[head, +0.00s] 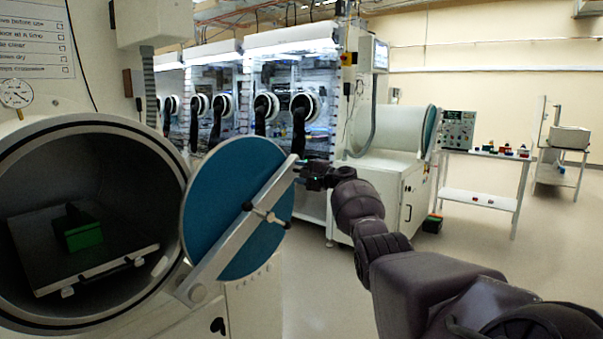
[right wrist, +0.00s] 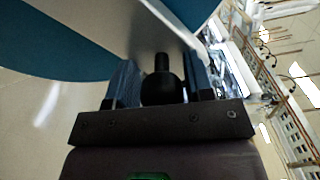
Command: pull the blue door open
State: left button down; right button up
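The round blue door (head: 222,195) stands swung open to the right of the round chamber mouth (head: 172,140). A pale metal bar (head: 228,243) crosses its face, with a small central hub. My right gripper (head: 302,172) is at the bar's upper right end. In the right wrist view a black ball-shaped knob (right wrist: 162,88) sits between the two fingers of my right gripper (right wrist: 160,80), which appear closed against its sides. The blue door (right wrist: 55,40) fills the upper left there. In the head view my gripper hides the knob. My left gripper is out of view.
Inside the open chamber a grey tray (head: 35,232) carries a green block (head: 82,237). Gloveboxes (head: 290,90) line the back, with a white cylinder chamber (head: 395,130) and a side table (head: 480,198) to the right. The floor (head: 320,290) near the door is clear.

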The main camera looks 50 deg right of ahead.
jog(key=shift+o, duration=0.7)
jog(key=shift+r, duration=0.1)
jog(key=shift+s+r+p, duration=0.15)
jog(key=shift+s+p, duration=0.25)
jog(key=shift+s, duration=0.25)
jog(key=s+p, duration=0.2)
jog(key=s, duration=0.7)
jog(key=shift+s+d+f, duration=0.2)
jog(key=shift+s, duration=0.1)
